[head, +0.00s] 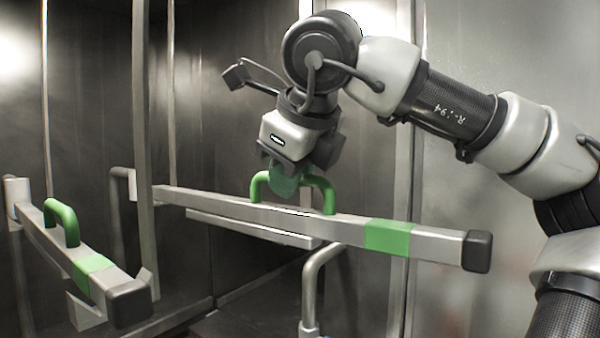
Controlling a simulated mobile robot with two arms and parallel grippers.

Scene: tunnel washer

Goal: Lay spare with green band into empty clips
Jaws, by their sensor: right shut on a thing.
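A long grey square bar (262,215) with a green band (388,237), a black end cap and a green arched handle (318,185) hangs roughly level across the middle. My right gripper (285,178) is above it, shut on the top of that handle. A second grey bar (48,243) with a green band (92,264) and green handle (62,222) is at the left, with pale bracket pieces at its far end and beneath its near end. I cannot make out any empty clips for certain. My left gripper is out of view.
A vertical metal post (144,110) stands near the held bar's far end. A pale ledge (250,229) runs just below and behind the bar. A bent metal pipe (310,292) stands under it. Metal walls close in behind and at right.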

